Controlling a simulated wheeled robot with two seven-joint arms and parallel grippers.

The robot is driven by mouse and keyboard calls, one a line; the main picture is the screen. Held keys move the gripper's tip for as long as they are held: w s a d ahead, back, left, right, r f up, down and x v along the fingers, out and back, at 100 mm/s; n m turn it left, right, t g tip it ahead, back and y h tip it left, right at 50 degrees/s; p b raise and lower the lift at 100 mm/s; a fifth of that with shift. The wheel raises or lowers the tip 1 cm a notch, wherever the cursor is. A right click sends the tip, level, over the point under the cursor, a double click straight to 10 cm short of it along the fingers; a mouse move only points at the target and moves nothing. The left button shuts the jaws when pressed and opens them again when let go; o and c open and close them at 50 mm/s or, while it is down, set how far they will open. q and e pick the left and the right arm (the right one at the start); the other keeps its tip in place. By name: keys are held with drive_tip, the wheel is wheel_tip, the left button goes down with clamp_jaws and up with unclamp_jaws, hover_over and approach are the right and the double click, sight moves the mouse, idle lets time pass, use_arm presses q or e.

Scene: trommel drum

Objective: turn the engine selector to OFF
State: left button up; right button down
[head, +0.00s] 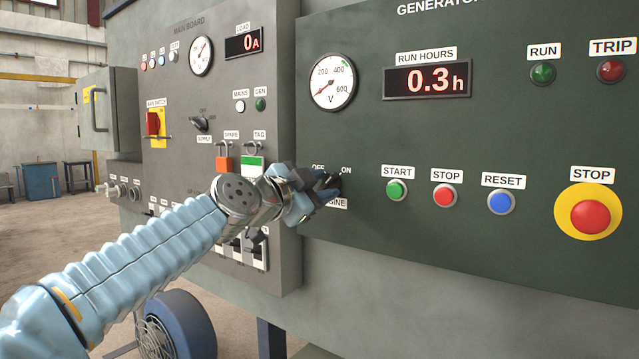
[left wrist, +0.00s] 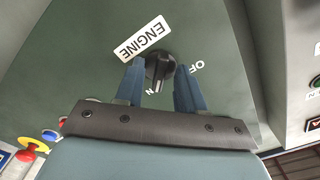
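The engine selector (left wrist: 160,68) is a black knob on the dark green generator panel, between the OFF and ENGINE labels in the left wrist view. In that view its raised bar points toward the partly hidden ON label. In the head view my left gripper (head: 318,192) covers most of it. My left gripper's two blue fingers (left wrist: 160,82) are apart, one on each side of the knob. The left-hand finger looks very close to the knob; I cannot tell whether it touches. A small gap shows on the other side. My right gripper is in neither view.
Green START (head: 397,190), red STOP (head: 444,196) and blue RESET (head: 501,202) buttons are to the right of the selector. A large red emergency stop (head: 588,216) is at far right. The grey main board (head: 215,90) juts out at left.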

use_arm(q)
clamp_jaws()
idle(0.5)
drive_tip(key=n, duration=0.4)
drive_tip(key=shift+n, duration=0.4)
drive_tip(key=n+p, duration=0.1)
drive_tip(key=n, duration=0.2)
drive_tip(key=shift+n, duration=0.3)
drive_tip(key=n+p, duration=0.1)
drive_tip(key=n, duration=0.4)
drive_tip(key=shift+d, duration=0.15)
drive_tip(key=shift+n+p, duration=0.75)
drive_tip(key=shift+n, duration=1.55)
